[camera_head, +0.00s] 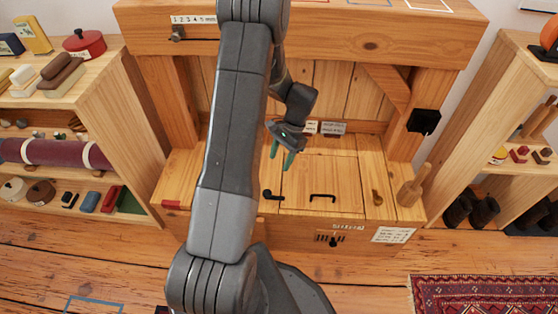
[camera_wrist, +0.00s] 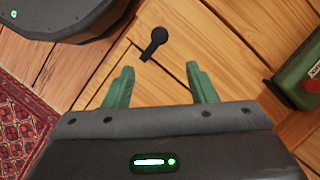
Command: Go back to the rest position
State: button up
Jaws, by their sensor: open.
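My gripper (camera_head: 282,155) hangs above the wooden bench top (camera_head: 345,180) in the head view, with its green fingers pointing down. In the wrist view my gripper (camera_wrist: 161,88) shows both green fingers spread apart with nothing between them. A small black knob or lever (camera_head: 270,194) on the bench lies below the fingers; in the wrist view the black lever (camera_wrist: 153,44) is just beyond the fingertips. The fingers look apart from the bench and the lever.
A lid with a black handle (camera_head: 322,196) is in the bench top. A wooden mallet-like piece (camera_head: 413,187) stands at its right end. Shelves flank the bench, the left one (camera_head: 95,105) holding several items. A patterned rug (camera_head: 480,294) lies at lower right.

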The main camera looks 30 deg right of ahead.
aim_at(267, 192)
jog(key=shift+f, duration=0.1)
jog(key=b+x, duration=0.3)
jog(key=x, duration=1)
jog(key=shift+a+f+b, duration=0.2)
jog(key=shift+f+b, duration=0.1)
jog(key=shift+f, duration=0.05)
jog(key=shift+r, duration=0.1)
